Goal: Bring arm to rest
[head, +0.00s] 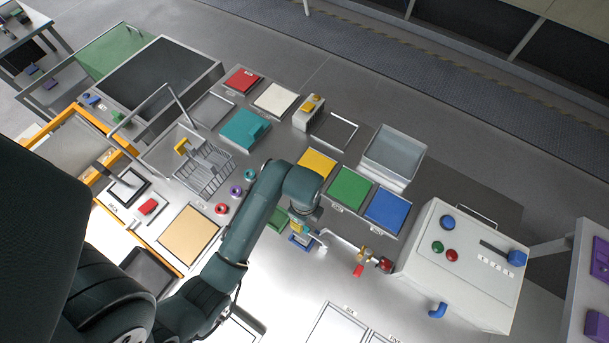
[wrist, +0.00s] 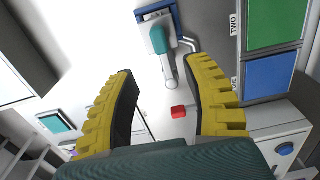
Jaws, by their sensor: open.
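My arm reaches over the worktable from the lower left in the head view. My gripper (head: 298,228) hangs at its end above the bright table, partly hidden by the wrist. In the wrist view my gripper (wrist: 160,68) shows two yellow ribbed fingers spread wide. Nothing is held between them. A teal handle-like part (wrist: 162,42) on a blue-framed fixture shows beyond the fingertips.
A blue-framed fixture (head: 302,241), a pipe with a red valve (head: 386,265) and a hanging red tag (head: 358,270) are close by the gripper. Yellow, green and blue (head: 387,211) panels lie behind. A white control box (head: 465,270) stands right. A wire basket (head: 205,172) is left.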

